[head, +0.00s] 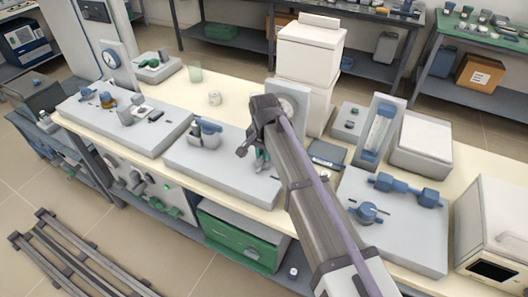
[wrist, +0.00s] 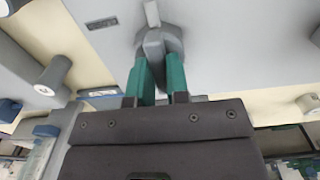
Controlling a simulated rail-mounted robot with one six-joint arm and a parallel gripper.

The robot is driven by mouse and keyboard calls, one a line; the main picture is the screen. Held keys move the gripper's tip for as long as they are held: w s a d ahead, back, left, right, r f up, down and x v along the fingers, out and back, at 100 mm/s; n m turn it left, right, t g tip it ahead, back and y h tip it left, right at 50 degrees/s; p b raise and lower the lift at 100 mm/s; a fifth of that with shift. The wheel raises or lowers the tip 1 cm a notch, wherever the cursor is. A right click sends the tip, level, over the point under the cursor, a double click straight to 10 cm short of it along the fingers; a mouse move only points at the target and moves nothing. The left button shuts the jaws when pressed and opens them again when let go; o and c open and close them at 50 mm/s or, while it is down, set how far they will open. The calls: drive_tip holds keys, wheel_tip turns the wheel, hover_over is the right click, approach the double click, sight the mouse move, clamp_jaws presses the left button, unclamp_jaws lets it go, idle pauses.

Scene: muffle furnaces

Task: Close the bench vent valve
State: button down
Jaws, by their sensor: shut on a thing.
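In the wrist view, a grey valve handle (wrist: 158,40) on a round grey base stands on a light grey panel (wrist: 215,25). My gripper (wrist: 156,68) has its two green fingers shut on the sides of this handle. In the head view my gripper (head: 261,158) is low over the right end of the middle grey panel (head: 235,180). There my arm hides most of the handle. The small labels near the handle are too blurred to read.
Another grey knob (wrist: 52,75) is at the left in the wrist view. In the head view, a blue-handled fitting (head: 207,127) stands on the same panel, left of my gripper. A white box-like unit (head: 309,50) and a dial stand behind. Blue fittings (head: 405,188) sit to the right.

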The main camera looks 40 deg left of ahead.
drive_tip(key=n, duration=0.4)
drive_tip(key=shift+n, duration=0.3)
drive_tip(key=n, duration=0.4)
drive_tip(key=shift+n, duration=0.3)
drive_tip(key=n, duration=0.4)
drive_tip(key=shift+n, duration=2.4)
drive_tip(key=c, duration=1.1)
unclamp_jaws()
